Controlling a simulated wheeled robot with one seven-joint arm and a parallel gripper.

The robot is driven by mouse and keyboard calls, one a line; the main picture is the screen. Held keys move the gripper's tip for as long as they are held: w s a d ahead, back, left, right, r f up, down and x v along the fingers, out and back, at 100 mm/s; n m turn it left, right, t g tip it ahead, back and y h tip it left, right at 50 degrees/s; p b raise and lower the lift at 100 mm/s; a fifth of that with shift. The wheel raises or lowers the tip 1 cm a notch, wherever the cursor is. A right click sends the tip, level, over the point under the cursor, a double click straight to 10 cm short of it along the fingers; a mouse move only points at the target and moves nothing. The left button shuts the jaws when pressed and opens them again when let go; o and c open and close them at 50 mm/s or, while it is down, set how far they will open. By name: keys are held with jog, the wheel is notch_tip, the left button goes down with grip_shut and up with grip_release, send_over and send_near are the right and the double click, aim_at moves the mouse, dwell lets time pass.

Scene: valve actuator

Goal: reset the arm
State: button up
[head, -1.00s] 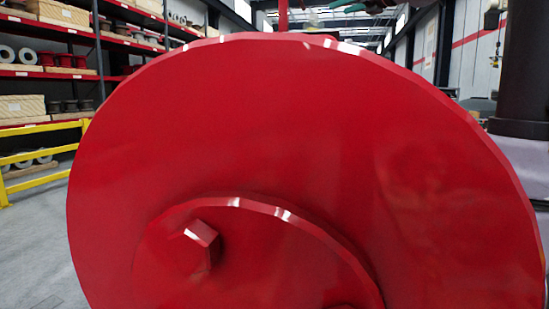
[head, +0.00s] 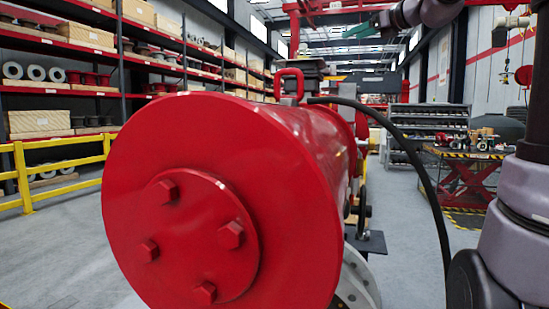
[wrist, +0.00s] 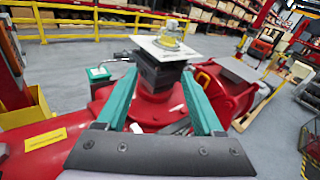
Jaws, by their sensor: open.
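The red actuator cylinder (head: 215,200) fills the centre of the head view, its round end with several hex bolts facing me. A dark block (wrist: 158,75) stands on the red actuator body in the wrist view, topped by a light square plate (wrist: 150,46) with a yellowish clear dome (wrist: 171,32). My gripper (wrist: 160,84) shows two teal fingers spread apart, pointing toward this block. The block appears in the gap between them in the picture; I cannot tell whether they touch it. I see nothing gripped.
My arm link (head: 425,12) shows at the top right of the head view. A black cable (head: 425,170) arches right of the cylinder. Yellow railing (head: 50,172) and loaded shelves (head: 100,40) stand at left. A cart (head: 468,170) stands at right, with open floor around.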

jog(key=s+f+n+g+h, duration=0.7)
jog(key=s+f+n, duration=1.6)
jog(key=s+f, duration=0.5)
notch_tip(320, 180, down, 4)
jog(key=shift+d+r, duration=0.1)
jog(key=shift+d, duration=0.1)
jog(key=shift+s, duration=0.1)
